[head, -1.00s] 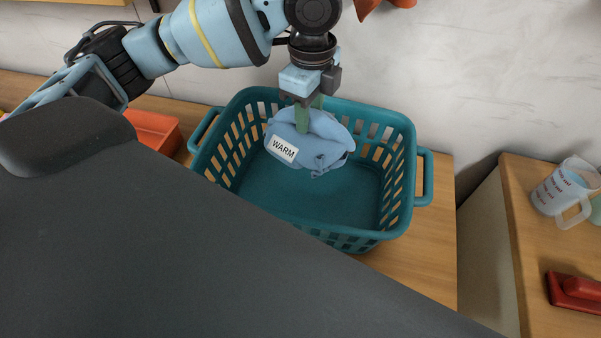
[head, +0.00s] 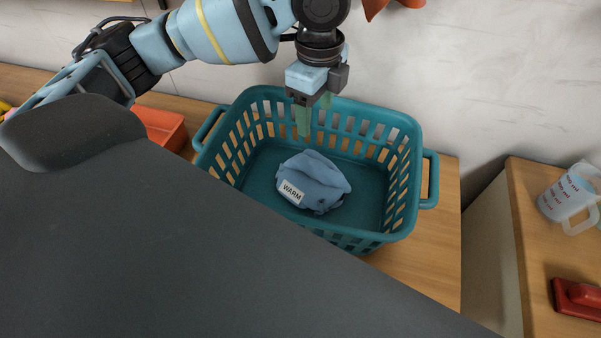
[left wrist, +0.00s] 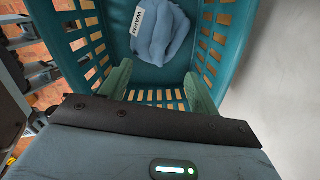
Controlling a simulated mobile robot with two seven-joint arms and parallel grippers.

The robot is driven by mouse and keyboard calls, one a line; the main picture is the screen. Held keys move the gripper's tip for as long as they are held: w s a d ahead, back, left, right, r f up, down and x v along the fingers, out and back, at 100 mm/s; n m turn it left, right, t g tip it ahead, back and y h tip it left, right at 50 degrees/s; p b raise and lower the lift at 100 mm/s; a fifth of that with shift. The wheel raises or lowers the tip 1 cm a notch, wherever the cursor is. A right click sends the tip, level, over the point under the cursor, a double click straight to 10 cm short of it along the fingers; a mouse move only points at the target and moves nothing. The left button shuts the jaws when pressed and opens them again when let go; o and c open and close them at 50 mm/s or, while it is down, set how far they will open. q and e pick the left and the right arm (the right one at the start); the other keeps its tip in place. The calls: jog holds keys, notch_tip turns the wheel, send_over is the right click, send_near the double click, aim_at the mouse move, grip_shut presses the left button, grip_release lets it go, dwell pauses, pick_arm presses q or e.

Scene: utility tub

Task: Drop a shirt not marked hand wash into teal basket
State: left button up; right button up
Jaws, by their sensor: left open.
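A crumpled blue shirt (head: 322,179) with a white tag reading "WARM" (head: 291,192) lies on the floor of the teal basket (head: 408,185). The shirt also shows in the left wrist view (left wrist: 165,35), clear of the fingers, with the basket wall (left wrist: 240,30) around it. My left gripper (head: 315,122) is open and empty above the far side of the basket, pointing down. Its two green fingers stand apart in the left wrist view (left wrist: 160,88). My right gripper is not in view.
An orange bin (head: 162,127) stands left of the basket on the wooden counter (head: 425,258). A measuring jug (head: 567,198) and a red object (head: 578,297) are on a separate counter at the right, across a gap. A tiled wall stands behind.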

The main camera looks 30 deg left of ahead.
pick_arm(q)
notch_tip(320, 180, up, 7)
jog(key=shift+p, duration=0.35)
dwell(0.7)
